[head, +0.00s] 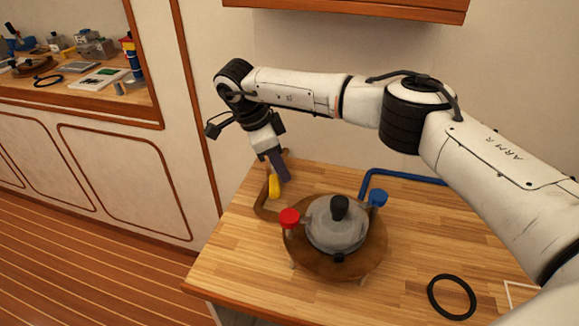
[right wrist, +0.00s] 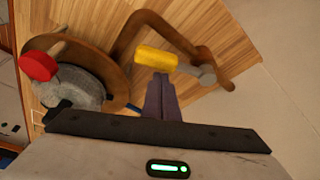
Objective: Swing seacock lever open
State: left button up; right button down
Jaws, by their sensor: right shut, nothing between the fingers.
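The seacock lever has a yellow handle (head: 274,186) and sits on a brown pipe (head: 262,207) at the back left of the wooden bench. In the right wrist view the yellow lever (right wrist: 156,58) runs sideways to a grey valve body (right wrist: 207,75) on the brown pipe (right wrist: 135,32). My right gripper (head: 281,176) is pointed down beside the yellow handle. Its fingers (right wrist: 161,92) are shut and empty, with their tips at or very near the lever's side; I cannot tell whether they touch. My left gripper is not in view.
A round brown base (head: 362,262) with a grey domed strainer (head: 335,225), a red cap (head: 289,218) and a blue cap (head: 377,198) stands right of the lever. A blue pipe (head: 410,177) runs behind. A black ring (head: 451,297) lies at the right. The bench's front left is clear.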

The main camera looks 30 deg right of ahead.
jog(key=shift+w+a, duration=0.2)
jog(key=shift+a, duration=0.35)
jog(key=shift+w+a, duration=0.15)
jog(key=shift+a, duration=0.5)
